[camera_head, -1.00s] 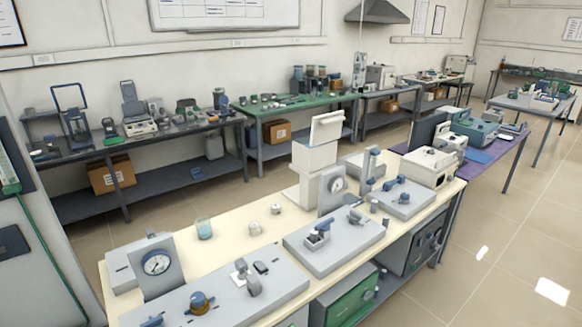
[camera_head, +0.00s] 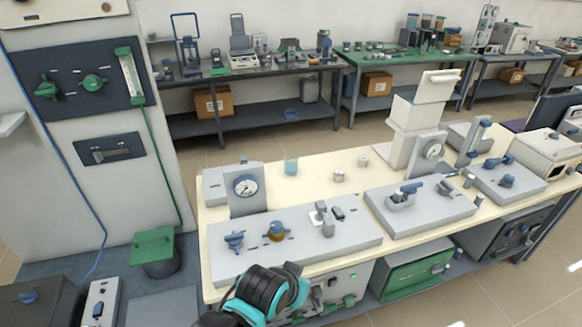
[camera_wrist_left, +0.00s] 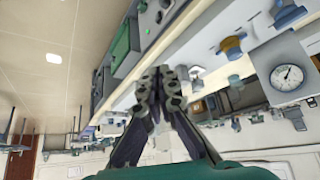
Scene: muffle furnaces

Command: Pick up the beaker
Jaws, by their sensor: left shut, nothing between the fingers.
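The beaker (camera_head: 291,166) is a small clear glass with pale blue contents. It stands upright on the cream bench top (camera_head: 330,195), behind the grey control panel and right of the dial gauge. My left gripper (camera_wrist_left: 160,85) shows in the left wrist view with its dark fingers together and nothing between them. In the head view a black and teal part of my arm is low at the front edge of the bench, well apart from the beaker. I cannot make out the beaker in the left wrist view. My right gripper is not in view.
The dial gauge (camera_head: 246,187) stands left of the beaker. Two small pale jars (camera_head: 339,176) (camera_head: 363,161) are to its right. The grey panel (camera_head: 295,247) with knobs lies in front. A tall white device (camera_head: 405,130) stands further right. The bench around the beaker is clear.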

